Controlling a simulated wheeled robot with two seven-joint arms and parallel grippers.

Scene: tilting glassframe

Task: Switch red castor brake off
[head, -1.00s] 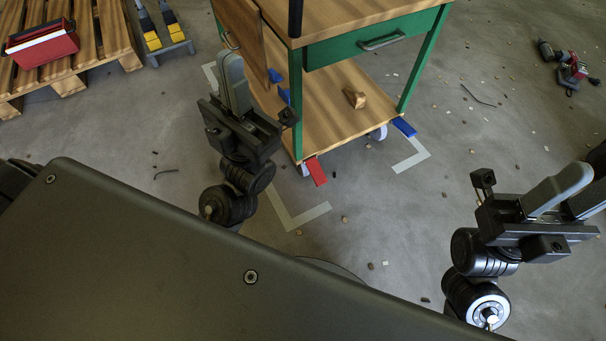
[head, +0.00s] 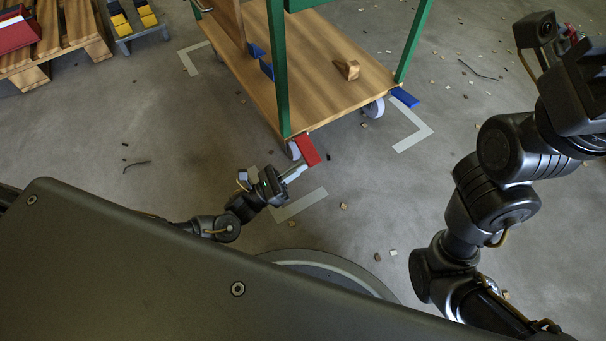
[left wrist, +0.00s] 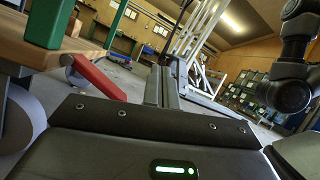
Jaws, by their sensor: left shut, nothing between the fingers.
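The red castor brake (head: 308,150) is a flat red pedal sticking out at the near corner of the wooden-shelved cart, beside a grey castor wheel (head: 292,150). It tilts downward away from the cart in the left wrist view (left wrist: 95,78). My left gripper (head: 297,171) is low near the floor, shut and empty, with its fingertips just below the pedal in the head view. In the left wrist view its fingers (left wrist: 166,84) are right of the pedal; I cannot tell if they touch. My right gripper's body is at the right edge of the head view, fingers out of frame.
The cart's green leg (head: 278,75) and lower shelf (head: 325,85) stand above the brake. A blue brake pedal (head: 404,97) is at another corner. Pale floor tape (head: 300,205) and small debris lie around. A pallet (head: 75,25) is at the upper left.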

